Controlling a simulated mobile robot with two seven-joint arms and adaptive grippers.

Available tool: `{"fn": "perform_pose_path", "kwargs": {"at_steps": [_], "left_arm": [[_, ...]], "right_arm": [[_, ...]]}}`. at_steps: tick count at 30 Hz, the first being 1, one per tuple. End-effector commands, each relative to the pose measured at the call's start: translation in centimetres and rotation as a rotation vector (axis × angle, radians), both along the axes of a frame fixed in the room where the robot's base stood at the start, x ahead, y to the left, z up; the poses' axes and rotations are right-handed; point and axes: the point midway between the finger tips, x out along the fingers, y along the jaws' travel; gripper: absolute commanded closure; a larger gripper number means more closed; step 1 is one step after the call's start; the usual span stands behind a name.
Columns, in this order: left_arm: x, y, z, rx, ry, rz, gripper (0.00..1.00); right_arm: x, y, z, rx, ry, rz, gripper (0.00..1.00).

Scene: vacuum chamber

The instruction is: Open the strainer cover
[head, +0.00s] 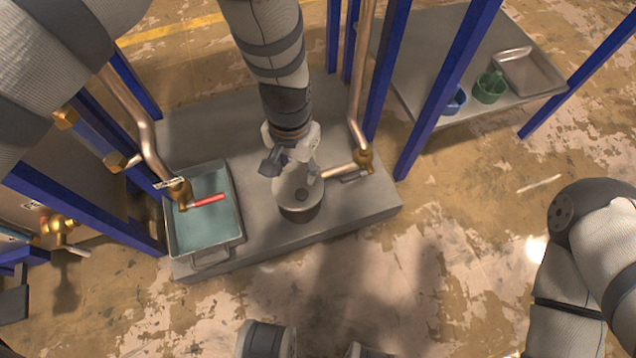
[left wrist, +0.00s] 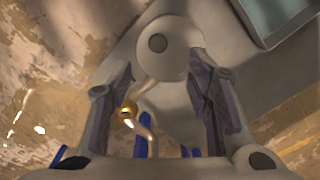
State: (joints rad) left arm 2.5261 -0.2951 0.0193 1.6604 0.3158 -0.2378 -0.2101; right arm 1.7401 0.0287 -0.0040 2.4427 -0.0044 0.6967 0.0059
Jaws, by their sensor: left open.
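The strainer (head: 300,212) is a short grey cylinder on a grey plinth, joined to a copper pipe on its right. Its round flat cover (head: 287,193) has a small dark round knob (head: 301,195) and appears to be on. In the left wrist view the cover (left wrist: 182,28) and its knob (left wrist: 158,43) lie just beyond the fingertips. My left gripper (head: 292,167) reaches down over the cover, open. Its spread fingers (left wrist: 160,72) hold nothing, and I cannot tell whether they touch the cover. My right arm is at the right edge; its gripper is out of view.
A teal-filled metal tray (head: 237,190) stands left on the plinth (head: 330,235), under a brass valve with a red handle (head: 208,200). Blue posts (head: 390,70) stand behind. A side table (head: 425,85) holds a green cup (head: 489,88) and a metal tray (head: 530,72).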

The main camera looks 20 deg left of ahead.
Motion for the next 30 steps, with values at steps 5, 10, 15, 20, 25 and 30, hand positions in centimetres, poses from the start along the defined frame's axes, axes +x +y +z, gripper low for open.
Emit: {"fn": "perform_pose_path", "kwargs": {"at_steps": [5,10,15,20,25,30], "left_arm": [[0.5,-0.3,-1.6,-0.003,-0.001,-0.004,0.54],[0.4,-0.3,-6.3,-0.004,0.002,-0.003,0.54],[0.4,-0.3,-10.0,-0.003,0.0,-0.004,0.54],[0.5,-0.2,-11.6,-0.003,-0.004,-0.002,0.54],[0.5,-0.2,-11.8,-0.002,-0.006,-0.002,0.54],[0.5,-0.2,-11.7,-0.002,-0.006,-0.003,0.65]], "right_arm": [[-0.2,0.0,-0.7,-0.001,0.01,0.0,0.6],[-0.7,0.0,-2.1,0.001,0.029,0.002,0.6],[-1.1,0.1,-3.2,0.003,0.045,0.003,0.6],[-1.2,0.2,-3.6,0.004,0.053,0.003,0.6],[-1.3,0.2,-3.6,0.004,0.053,0.003,0.6],[-1.3,0.2,-3.6,0.004,0.053,0.003,0.6]]}}
